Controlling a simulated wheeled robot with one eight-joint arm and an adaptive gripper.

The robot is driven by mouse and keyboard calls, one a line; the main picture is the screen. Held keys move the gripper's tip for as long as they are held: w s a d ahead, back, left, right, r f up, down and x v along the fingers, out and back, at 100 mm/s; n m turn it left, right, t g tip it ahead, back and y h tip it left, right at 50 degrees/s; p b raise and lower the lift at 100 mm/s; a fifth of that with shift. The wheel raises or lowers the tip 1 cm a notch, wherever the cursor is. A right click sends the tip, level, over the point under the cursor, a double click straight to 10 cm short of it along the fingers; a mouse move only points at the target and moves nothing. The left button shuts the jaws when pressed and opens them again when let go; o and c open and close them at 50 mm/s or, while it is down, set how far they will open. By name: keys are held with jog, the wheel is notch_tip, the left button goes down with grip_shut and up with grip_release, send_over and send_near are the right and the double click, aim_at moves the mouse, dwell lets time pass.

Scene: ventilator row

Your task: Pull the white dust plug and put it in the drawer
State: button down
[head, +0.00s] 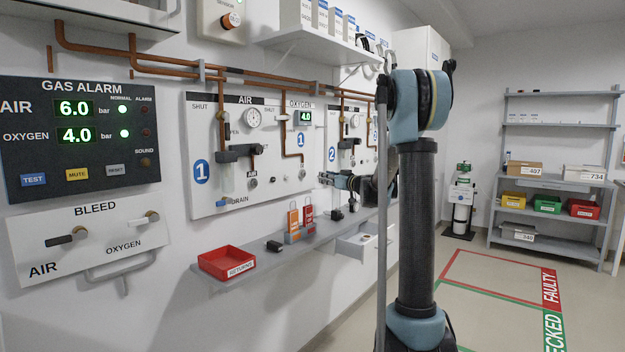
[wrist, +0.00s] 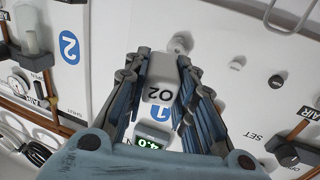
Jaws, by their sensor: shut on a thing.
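My gripper (head: 326,178) is at the wall panel, at the end of my arm reaching in from the right. In the wrist view my gripper (wrist: 166,75) has both fingers closed on a pale block marked O2 (wrist: 160,82), which I take to be the white dust plug. I cannot tell whether it is still seated in the panel or clear of it. The plug is not clearly visible in the head view. The drawer (head: 350,249) under the grey shelf stands open; small dark items show inside.
The grey shelf (head: 225,284) runs below the panels. It carries a red returns tray (head: 226,262), a small black block (head: 274,246) and orange and red tags (head: 299,224). A pressure display (wrist: 153,143) shows close by my fingers. Floor to the right is clear.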

jog(key=shift+s+d, duration=0.65)
jog(key=shift+d, duration=0.2)
